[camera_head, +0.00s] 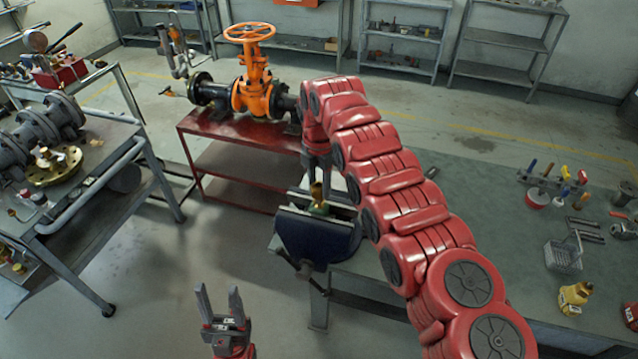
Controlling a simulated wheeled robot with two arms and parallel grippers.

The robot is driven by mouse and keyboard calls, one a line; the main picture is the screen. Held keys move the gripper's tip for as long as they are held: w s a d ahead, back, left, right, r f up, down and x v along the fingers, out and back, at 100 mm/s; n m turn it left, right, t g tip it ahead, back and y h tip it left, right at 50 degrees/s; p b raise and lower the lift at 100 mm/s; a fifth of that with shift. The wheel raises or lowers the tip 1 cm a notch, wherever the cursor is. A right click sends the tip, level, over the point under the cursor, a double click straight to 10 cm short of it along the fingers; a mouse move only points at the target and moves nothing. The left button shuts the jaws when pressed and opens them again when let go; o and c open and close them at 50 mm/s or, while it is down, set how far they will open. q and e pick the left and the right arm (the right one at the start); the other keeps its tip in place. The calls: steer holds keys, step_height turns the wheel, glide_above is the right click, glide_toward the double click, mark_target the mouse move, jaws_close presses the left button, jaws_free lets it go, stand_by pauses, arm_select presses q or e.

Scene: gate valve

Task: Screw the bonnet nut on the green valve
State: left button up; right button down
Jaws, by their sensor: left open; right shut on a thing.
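The green valve (319,209) sits in the jaws of a dark blue vise (318,236) at the corner of the grey-green bench; only a small part of it shows. The brass bonnet nut (316,189) is at the top of the valve, directly under my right gripper (317,178). My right gripper points down and is shut on the nut. The picture is too small to show how the nut sits on the thread. My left gripper (218,292) is open and empty, fingers up, over the floor at the lower left of the vise.
My red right arm crosses above the bench (460,190). Several tools stand in a rack (552,185) at the right, with a wire basket (564,256) and a yellow bottle (575,295). A red table (245,130) bears an orange valve (253,95). A cart (100,165) is at the left.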

mark_target(319, 201)
steer(key=shift+f+b, duration=0.6)
steer(key=shift+f, duration=0.15)
steer(key=shift+b, duration=0.35)
stand_by(1.1)
steer(key=shift+f+b, duration=0.5)
steer(key=shift+f, duration=0.25)
stand_by(0.5)
steer(key=shift+f+b, duration=0.4)
steer(key=shift+b, duration=0.2)
stand_by(0.9)
steer(key=shift+r, duration=0.1)
steer(key=shift+c, duration=1.3)
jaws_free()
steer(key=shift+r, duration=0.15)
